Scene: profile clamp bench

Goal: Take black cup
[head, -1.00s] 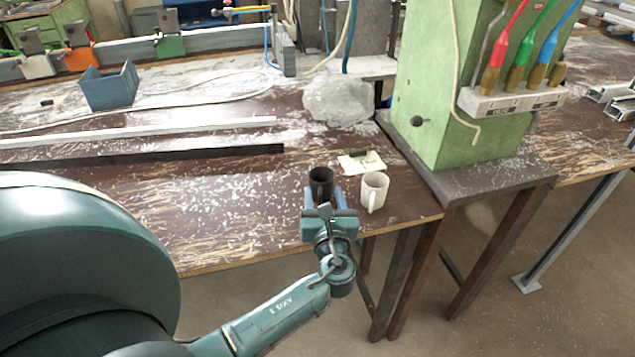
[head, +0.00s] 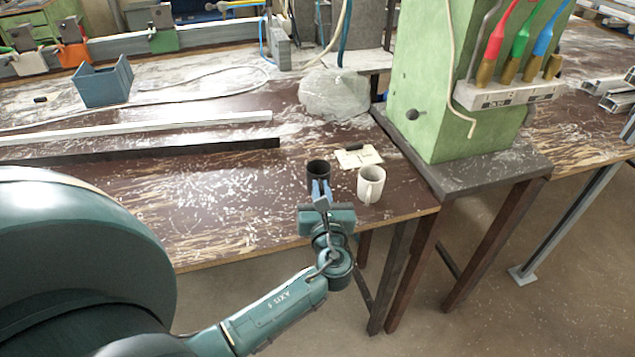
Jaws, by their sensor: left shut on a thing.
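The black cup (head: 319,169) stands upright near the front right part of the brown workbench. My left gripper (head: 320,189) reaches it from the front edge side, with its blue-grey fingers close together at the cup's near side. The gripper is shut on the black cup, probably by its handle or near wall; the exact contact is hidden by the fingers. My right gripper is not in view.
A white mug (head: 371,184) stands just right of the black cup. Behind it lies a pale card with a dark item (head: 358,157). A green machine column (head: 445,90) rises at the right. Long profiles (head: 140,148) lie at the left.

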